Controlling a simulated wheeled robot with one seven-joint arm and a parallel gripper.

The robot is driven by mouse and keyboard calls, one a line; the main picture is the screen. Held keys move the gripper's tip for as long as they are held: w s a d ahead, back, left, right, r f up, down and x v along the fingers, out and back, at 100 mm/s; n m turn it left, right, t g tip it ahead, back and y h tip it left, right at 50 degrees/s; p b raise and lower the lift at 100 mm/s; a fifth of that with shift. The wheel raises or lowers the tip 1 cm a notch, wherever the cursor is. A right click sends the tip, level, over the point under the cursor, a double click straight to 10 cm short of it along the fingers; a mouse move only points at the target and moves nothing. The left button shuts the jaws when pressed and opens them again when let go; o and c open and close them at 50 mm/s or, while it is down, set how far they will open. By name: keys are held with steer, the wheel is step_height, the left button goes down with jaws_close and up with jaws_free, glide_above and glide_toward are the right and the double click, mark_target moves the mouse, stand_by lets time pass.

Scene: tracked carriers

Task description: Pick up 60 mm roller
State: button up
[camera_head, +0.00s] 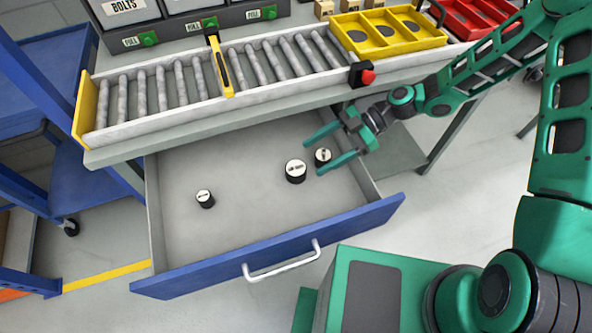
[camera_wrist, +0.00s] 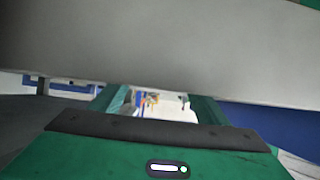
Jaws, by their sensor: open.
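The labels are too small to read, so I cannot tell which is 60 mm. My gripper (camera_head: 313,156) is open over the drawer's right side, its green fingers pointing left. The wrist view shows both fingers (camera_wrist: 160,106) and no clear roller.
Above the drawer is a bench with a roller conveyor (camera_head: 165,92), a yellow stop bar (camera_head: 220,67) and a yellow tray (camera_head: 388,45). A red button (camera_head: 368,77) sits on the bench edge near my arm. A blue cart (camera_head: 85,185) stands left. Much of the drawer floor is bare.

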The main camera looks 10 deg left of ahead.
mark_target(300, 166)
steer(key=x, duration=0.6)
steer(key=shift+c, duration=0.4)
steer(key=c, duration=1.3)
steer(key=shift+r, duration=0.2)
